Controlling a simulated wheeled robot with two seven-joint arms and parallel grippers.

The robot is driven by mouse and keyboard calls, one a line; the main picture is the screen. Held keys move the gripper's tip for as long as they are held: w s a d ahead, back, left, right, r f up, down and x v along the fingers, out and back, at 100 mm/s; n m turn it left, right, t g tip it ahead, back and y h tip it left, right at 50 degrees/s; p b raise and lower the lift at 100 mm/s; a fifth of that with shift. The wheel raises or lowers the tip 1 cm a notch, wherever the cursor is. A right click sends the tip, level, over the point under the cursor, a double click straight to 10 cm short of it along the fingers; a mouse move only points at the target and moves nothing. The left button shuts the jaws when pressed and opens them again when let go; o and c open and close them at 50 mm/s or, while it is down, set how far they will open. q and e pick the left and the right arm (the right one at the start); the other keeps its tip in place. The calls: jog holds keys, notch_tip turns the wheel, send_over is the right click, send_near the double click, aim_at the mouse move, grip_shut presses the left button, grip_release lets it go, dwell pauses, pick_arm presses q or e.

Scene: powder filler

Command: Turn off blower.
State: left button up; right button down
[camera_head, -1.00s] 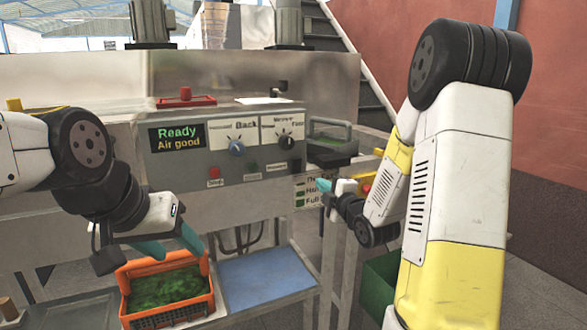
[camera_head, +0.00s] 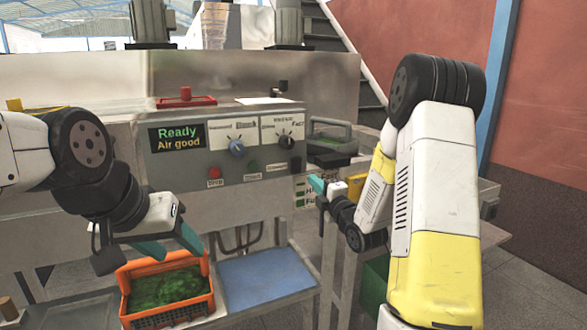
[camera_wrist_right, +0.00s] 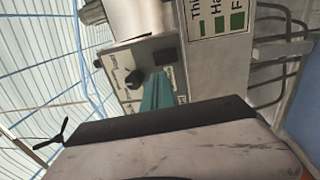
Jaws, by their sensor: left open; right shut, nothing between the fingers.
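The control panel (camera_head: 222,152) has a lit display (camera_head: 177,137) reading "Ready" and "Air good". A red button (camera_head: 214,171), a green button (camera_head: 253,166) and a black switch (camera_head: 296,164) line the lower edge. My right gripper (camera_head: 316,184) is shut and empty, below and right of the switch. In the right wrist view its teal fingers (camera_wrist_right: 157,92) point towards the black knob (camera_wrist_right: 133,78) and black switch (camera_wrist_right: 165,57); contact cannot be told. My left gripper (camera_head: 172,243) is open over the orange basket.
The orange basket (camera_head: 170,313) holds green leafy matter on the lower bench, beside a blue mat (camera_head: 262,276). A red-handled lid (camera_head: 186,99) sits above the panel. A label plate (camera_head: 306,192) hangs below the panel's right end, close to my right gripper.

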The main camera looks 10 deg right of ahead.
aim_at(296, 162)
jog(key=x, duration=1)
jog(key=shift+w+a, duration=0.1)
jog(key=shift+w, duration=0.05)
jog(key=shift+w+a+r+g, duration=0.2)
jog(key=shift+r+g, duration=0.1)
jog(key=shift+r, duration=0.1)
jog(key=shift+w+d, duration=0.1)
